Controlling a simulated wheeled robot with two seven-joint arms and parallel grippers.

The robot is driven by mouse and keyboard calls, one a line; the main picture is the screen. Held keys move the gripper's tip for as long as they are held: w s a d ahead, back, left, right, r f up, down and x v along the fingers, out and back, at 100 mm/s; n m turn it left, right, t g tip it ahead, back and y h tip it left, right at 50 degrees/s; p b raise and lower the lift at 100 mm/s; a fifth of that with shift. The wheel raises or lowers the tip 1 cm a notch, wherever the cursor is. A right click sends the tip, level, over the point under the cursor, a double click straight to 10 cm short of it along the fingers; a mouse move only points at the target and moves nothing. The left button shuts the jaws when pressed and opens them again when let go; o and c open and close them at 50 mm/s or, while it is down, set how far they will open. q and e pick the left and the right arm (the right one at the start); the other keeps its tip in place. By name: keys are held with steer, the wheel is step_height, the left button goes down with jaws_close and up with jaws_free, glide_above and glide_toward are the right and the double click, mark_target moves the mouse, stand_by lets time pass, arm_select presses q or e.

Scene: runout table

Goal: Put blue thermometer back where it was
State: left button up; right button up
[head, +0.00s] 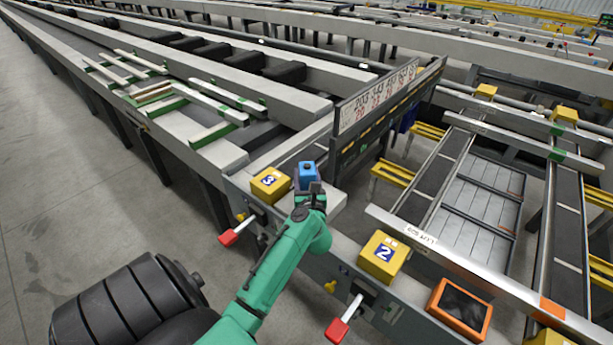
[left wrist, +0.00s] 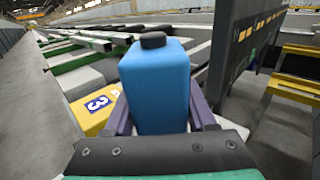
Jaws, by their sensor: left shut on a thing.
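The blue thermometer (head: 307,173) is a blue block with a small dark knob on top. My left gripper (head: 308,184) is shut on it. In the left wrist view the thermometer (left wrist: 155,88) stands upright between the two purple fingers, and its lower end is hidden by the gripper. It is beside the yellow box marked 3 (head: 270,184), over the grey table end. I cannot tell whether it touches the surface below. My right gripper is not in view.
A dark upright board with numbers (head: 375,100) stands just behind and right of the gripper. A yellow box marked 2 (head: 384,257), an orange-framed device (head: 459,308) and red-handled levers (head: 337,329) line the near edge. Boards with green ends (head: 215,132) lie at the back left.

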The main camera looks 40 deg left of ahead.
arm_select(q)
steer(key=shift+f, duration=0.1)
steer(key=o, duration=1.2)
steer(key=shift+o, duration=0.2)
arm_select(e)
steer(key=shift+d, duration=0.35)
arm_select(q)
steer(key=b+v, duration=0.2)
steer(key=v, duration=0.9)
steer(key=shift+s+d, duration=0.2)
steer(key=shift+d, duration=0.15)
steer(key=shift+s+d, duration=0.1)
steer(key=shift+s, duration=0.05)
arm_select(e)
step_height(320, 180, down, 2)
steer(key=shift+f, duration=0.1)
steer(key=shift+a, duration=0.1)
